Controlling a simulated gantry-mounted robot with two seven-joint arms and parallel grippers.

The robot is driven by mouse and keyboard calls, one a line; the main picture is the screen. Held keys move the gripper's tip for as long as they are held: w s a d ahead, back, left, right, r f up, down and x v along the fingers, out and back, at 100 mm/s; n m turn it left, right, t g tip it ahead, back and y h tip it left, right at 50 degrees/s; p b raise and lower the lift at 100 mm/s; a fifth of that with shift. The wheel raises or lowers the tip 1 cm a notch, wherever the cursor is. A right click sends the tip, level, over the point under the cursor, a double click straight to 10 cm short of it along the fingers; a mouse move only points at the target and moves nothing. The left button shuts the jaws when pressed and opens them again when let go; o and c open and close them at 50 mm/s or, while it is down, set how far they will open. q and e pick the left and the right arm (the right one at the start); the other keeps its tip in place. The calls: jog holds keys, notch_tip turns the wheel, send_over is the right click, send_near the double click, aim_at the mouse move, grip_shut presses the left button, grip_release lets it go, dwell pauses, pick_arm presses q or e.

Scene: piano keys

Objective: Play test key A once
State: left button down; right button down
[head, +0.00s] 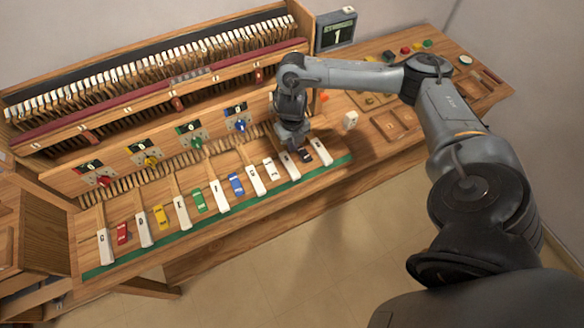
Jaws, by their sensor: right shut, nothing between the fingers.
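A row of long keys lies along the front of the wooden piano frame. White keys such as the far-left one (105,245) alternate in part with a red key (122,233), a yellow key (161,217), a green key (199,200), a blue key (236,184) and a black key (304,156). The key letters are too small to read, so I cannot tell which is test key A. My right gripper (296,148) points down, shut and empty, just above the right end of the row by the black key. I cannot tell whether it touches a key. My left gripper is out of view.
A small display (337,35) reading 1 stands at the back right. Several coloured knobs, including a blue one (240,126), sit on the panel behind the keys. A white block (350,120) and a tray (390,124) are to the right. Hammers line the back.

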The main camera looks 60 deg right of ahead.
jog(key=b, duration=0.5)
send_over(292, 171)
notch_tip(292, 171, down, 11)
jog(key=shift+s+a+r, duration=0.1)
jog(key=shift+s, duration=0.05)
jog(key=shift+f, duration=1.6)
